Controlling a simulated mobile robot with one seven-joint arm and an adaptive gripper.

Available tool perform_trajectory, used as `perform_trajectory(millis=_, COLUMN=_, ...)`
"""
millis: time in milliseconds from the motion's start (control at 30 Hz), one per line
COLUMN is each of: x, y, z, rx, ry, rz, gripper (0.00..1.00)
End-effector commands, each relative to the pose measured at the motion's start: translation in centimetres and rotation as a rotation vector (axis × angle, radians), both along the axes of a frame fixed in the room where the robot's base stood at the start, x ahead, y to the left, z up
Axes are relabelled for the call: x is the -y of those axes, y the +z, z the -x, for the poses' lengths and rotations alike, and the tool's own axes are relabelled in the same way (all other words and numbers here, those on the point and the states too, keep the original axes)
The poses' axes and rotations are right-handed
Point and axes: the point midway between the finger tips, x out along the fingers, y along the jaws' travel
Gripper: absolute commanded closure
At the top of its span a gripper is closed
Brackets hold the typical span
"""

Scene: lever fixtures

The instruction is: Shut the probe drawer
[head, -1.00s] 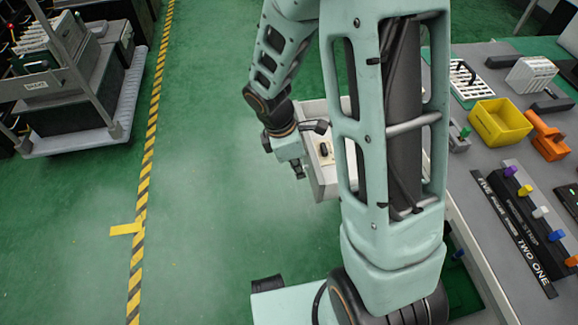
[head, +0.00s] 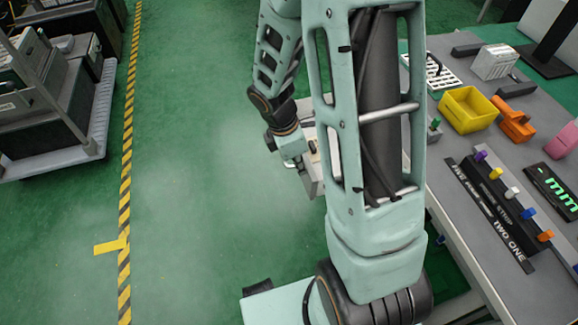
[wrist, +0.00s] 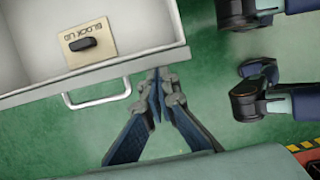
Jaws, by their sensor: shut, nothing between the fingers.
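A light grey drawer (head: 314,178) stands pulled out from the bench, partly hidden behind my arm in the head view. The wrist view shows the drawer's front wall (wrist: 150,63) with a pale bar handle (wrist: 97,101). Inside lies a tan plate marked "BLOCK LID" (wrist: 103,39) with a dark knob on it. My gripper (wrist: 158,74) is shut and empty, just outside the front wall and to the right of the handle. I cannot tell whether the fingertips touch the wall. In the head view my gripper (head: 298,164) is beside the drawer.
The bench (head: 435,190) at right carries a yellow bin (head: 468,110), an orange fixture (head: 514,122) and a strip of coloured levers (head: 505,200). A loaded cart (head: 60,140) stands at far left beyond striped floor tape (head: 127,170). Green floor between is clear.

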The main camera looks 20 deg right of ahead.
Motion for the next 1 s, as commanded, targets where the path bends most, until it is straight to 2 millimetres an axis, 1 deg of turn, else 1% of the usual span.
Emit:
perform_trajectory(millis=33, x=1.4, y=0.4, z=0.1, rx=-0.003, ry=-0.009, rz=0.001, gripper=1.00)
perform_trajectory(millis=167, x=4.8, y=0.5, z=0.2, rx=-0.004, ry=-0.010, rz=0.001, gripper=1.00)
perform_trajectory(millis=400, x=11.5, y=0.5, z=0.2, rx=-0.004, ry=-0.009, rz=0.001, gripper=1.00)
perform_trajectory(millis=600, x=16.2, y=0.5, z=0.2, rx=-0.002, ry=-0.007, rz=0.000, gripper=1.00)
perform_trajectory(millis=700, x=18.1, y=0.4, z=0.2, rx=-0.003, ry=-0.006, rz=0.000, gripper=1.00)
perform_trajectory(millis=800, x=19.6, y=0.3, z=0.1, rx=-0.001, ry=-0.004, rz=0.000, gripper=1.00)
perform_trajectory(millis=900, x=20.6, y=0.2, z=0.1, rx=-0.001, ry=-0.003, rz=0.001, gripper=1.00)
perform_trajectory(millis=1000, x=21.3, y=0.2, z=0.1, rx=-0.001, ry=-0.001, rz=0.001, gripper=1.00)
